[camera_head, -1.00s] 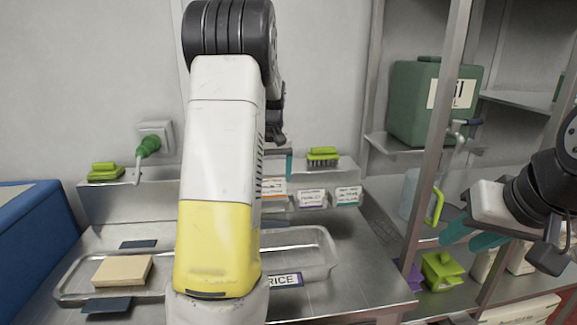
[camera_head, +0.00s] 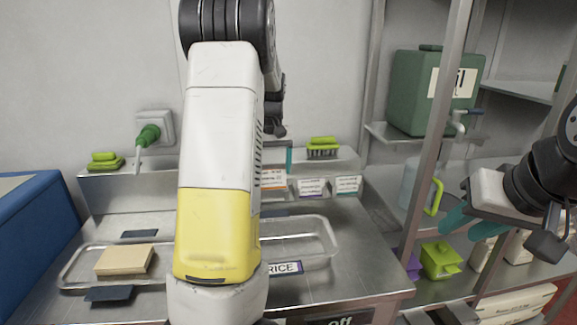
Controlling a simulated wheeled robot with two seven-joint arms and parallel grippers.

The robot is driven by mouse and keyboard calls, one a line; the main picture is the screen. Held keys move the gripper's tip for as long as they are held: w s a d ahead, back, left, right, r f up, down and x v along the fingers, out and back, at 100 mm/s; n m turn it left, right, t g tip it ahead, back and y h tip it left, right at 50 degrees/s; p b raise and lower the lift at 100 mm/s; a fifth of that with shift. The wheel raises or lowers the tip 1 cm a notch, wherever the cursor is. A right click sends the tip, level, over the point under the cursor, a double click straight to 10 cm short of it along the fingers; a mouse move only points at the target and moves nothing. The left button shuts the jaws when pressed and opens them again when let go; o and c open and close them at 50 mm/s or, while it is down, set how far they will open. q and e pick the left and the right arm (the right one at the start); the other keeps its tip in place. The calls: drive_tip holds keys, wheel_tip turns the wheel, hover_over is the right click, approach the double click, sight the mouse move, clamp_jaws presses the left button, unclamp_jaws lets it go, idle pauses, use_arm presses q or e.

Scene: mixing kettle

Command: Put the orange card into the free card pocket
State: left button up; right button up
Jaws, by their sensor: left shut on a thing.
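The orange card (camera_head: 273,180) is partly visible beside my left arm, at the left of a row with a purple-edged card (camera_head: 311,187) and a teal-edged card (camera_head: 347,185) on the front of the back ledge. My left gripper (camera_head: 289,157) is mostly hidden behind its own arm; one teal finger shows just above the orange card, and it is shut on that card. The free pocket cannot be made out; my arm covers the ledge left of the orange card. My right gripper (camera_head: 470,226) is open and empty at the right, in front of the shelf.
A metal tray (camera_head: 330,236) with a RICE label lies on the counter, with a tan block (camera_head: 125,259) at its left. A metal shelf post (camera_head: 435,130) and green canister (camera_head: 408,95) stand at the right.

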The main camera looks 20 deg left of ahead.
sight(272, 180)
use_arm(q)
drive_tip(key=shift+f, duration=1.85)
drive_tip(key=shift+f, duration=0.2)
drive_tip(key=o, duration=1.3)
drive_tip(key=shift+c, duration=1.2)
drive_tip(key=shift+r, duration=0.15)
wheel_tip(272, 180, up, 7)
drive_tip(key=s, duration=0.1)
drive_tip(key=shift+d, duration=0.25)
